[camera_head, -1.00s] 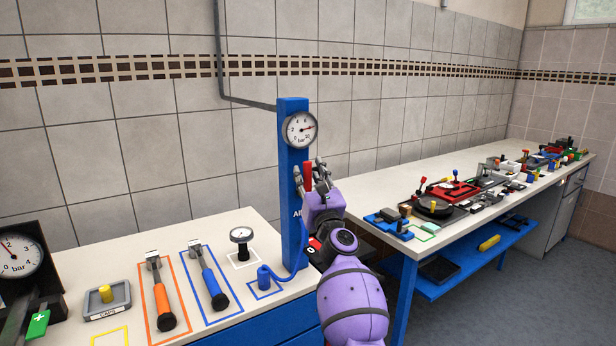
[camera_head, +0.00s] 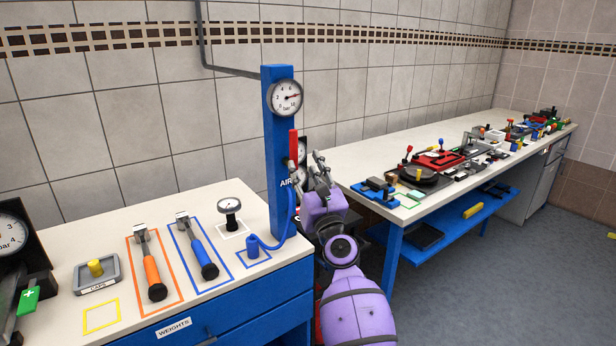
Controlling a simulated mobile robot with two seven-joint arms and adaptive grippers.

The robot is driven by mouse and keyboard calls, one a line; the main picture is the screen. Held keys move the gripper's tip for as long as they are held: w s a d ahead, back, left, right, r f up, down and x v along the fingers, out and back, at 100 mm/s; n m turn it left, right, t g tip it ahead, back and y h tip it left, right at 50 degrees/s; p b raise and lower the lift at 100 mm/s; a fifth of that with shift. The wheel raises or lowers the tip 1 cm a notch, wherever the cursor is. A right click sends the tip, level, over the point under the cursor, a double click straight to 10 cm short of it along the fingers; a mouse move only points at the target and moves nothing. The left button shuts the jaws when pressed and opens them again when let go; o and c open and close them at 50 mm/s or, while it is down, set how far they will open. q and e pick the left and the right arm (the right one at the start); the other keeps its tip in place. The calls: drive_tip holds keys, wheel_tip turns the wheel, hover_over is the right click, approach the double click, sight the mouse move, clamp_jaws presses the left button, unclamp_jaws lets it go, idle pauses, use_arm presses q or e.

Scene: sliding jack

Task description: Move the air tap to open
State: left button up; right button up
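The air tap's red lever (camera_head: 293,146) stands upright on the front of the blue post (camera_head: 278,140), above the AIR label. A silver tap fitting shows just below it. My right gripper (camera_head: 316,164), with a purple body and grey fingers, is just right of the post, beside and a little below the lever. It looks apart from the lever, with its fingers spread and nothing between them. My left gripper is not in view.
A round gauge (camera_head: 286,98) tops the post, and a blue hose (camera_head: 285,235) drops to the white bench (camera_head: 110,245). A second bench (camera_head: 445,142) full of fixtures is right.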

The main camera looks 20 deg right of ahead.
drive_tip(key=shift+v, duration=1.15)
